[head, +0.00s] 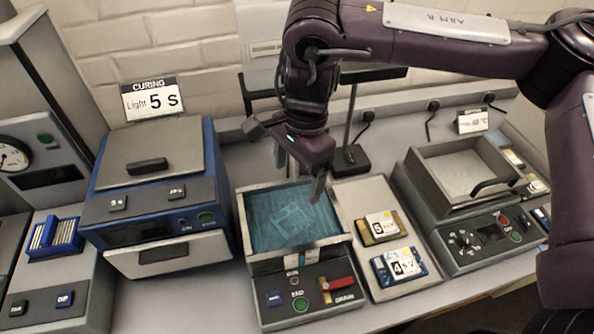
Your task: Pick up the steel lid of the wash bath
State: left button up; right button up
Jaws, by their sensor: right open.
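An open bath with blue liquid (268,228) stands at the centre, with a drain lever and buttons on its front; it looks like the wash bath. A pale outline shows in the liquid. No lid shows on this bath. My left gripper is not in view.
A blue curing unit (155,190) with a grey top and handle stands left of the bath. A pale plate (362,200) with two numbered modules (397,264) lies to its right. A dark stand (350,158) rises behind. A strip of counter (200,294) at the front is clear.

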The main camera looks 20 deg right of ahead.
aim_at(136, 155)
jog(key=k, duration=1.5)
